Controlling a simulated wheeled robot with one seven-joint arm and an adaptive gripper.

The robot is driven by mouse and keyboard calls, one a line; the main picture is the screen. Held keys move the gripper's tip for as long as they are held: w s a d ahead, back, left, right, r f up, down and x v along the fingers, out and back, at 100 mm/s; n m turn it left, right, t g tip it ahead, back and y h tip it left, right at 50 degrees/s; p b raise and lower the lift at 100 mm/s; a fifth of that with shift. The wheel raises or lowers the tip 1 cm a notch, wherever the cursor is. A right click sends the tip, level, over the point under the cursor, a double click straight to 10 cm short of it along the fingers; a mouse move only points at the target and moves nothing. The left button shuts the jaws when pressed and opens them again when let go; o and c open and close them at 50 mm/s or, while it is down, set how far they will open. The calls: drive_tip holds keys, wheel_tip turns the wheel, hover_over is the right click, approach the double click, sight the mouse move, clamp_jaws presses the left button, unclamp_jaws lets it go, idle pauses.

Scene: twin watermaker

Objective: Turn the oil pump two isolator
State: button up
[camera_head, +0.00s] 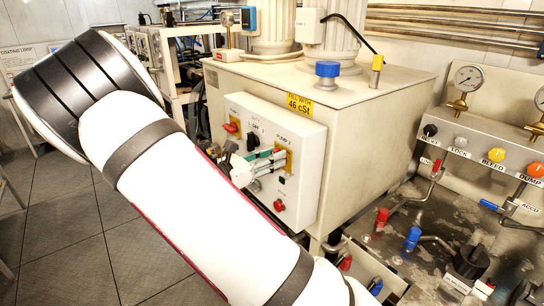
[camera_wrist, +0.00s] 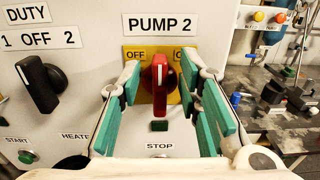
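The pump 2 isolator is a red rotary handle (camera_wrist: 160,76) on a yellow plate (camera_wrist: 138,55) under the PUMP 2 label. The handle stands roughly upright; OFF is marked at the plate's upper left, and the right-hand marking is partly hidden by a finger. My gripper (camera_wrist: 159,88) is open, with its green-padded fingers on either side of the handle and a visible gap on both sides. In the head view, my gripper (camera_head: 264,165) is at the front of the white control panel (camera_head: 305,195), and it largely hides the handle.
A black DUTY selector (camera_wrist: 38,84) is left of the handle. A green START button (camera_wrist: 26,157) is at lower left. Another red handle (camera_head: 231,127) is further left on the panel. Valves and gauges line the bench (camera_head: 450,245) at right.

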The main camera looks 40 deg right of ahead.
drive_tip(key=shift+d, duration=0.1)
clamp_jaws()
drive_tip(key=shift+n, duration=0.3)
drive_tip(key=n, duration=0.5)
drive_tip(key=w+f+n, duration=0.1)
drive_tip(key=n, duration=0.5)
drive_tip(key=f+n+p, duration=0.1)
drive_tip(key=n, duration=0.5)
drive_tip(key=shift+w, duration=0.4)
drive_tip(key=shift+n, duration=0.3)
unclamp_jaws()
